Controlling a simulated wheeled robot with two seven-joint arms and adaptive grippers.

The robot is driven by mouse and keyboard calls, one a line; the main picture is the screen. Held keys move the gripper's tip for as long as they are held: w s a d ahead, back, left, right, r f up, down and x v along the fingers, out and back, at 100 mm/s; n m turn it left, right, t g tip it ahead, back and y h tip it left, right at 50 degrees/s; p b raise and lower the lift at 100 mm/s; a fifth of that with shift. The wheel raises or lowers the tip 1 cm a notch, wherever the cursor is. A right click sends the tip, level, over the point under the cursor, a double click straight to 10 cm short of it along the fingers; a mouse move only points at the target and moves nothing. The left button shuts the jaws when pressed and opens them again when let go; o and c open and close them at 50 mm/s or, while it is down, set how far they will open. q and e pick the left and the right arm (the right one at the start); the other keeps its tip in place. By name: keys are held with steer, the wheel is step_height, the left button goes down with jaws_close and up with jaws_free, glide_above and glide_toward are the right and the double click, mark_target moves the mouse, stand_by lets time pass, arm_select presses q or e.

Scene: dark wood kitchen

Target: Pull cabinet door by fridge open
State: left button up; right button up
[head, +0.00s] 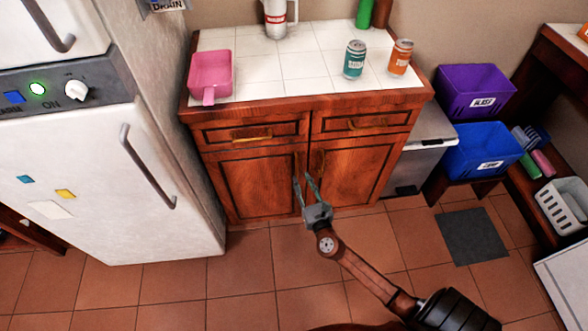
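The wooden cabinet has two lower doors, both looking closed. The left door (250,186), on the fridge side, has a brass upright handle (298,163) near its right edge. The right door (358,172) has its own brass handle (318,162) close beside it. My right gripper (304,178) is in front of the meeting edges of the doors, just below the handles. Its two fingers point up and are spread apart, with nothing clearly between them. Whether a fingertip touches a handle cannot be told. My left gripper is out of view.
The white fridge (150,215) stands just left of the cabinet. A pink pan (211,70), a green can (354,60) and an orange can (400,57) stand on the tiled counter (290,80). A bin (425,150) is at right. The tiled floor in front is clear.

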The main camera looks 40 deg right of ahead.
mark_target(297, 170)
steer(key=b+x, duration=0.1)
steer(key=x, duration=0.4)
steer(key=shift+w+f, duration=0.1)
steer(key=shift+w, duration=0.05)
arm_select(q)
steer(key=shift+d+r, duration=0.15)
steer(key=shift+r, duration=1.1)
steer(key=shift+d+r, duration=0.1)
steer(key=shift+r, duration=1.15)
arm_select(e)
steer(key=shift+w+d, duration=0.3)
steer(key=shift+w, duration=0.15)
steer(key=shift+c, duration=0.6)
jaws_close()
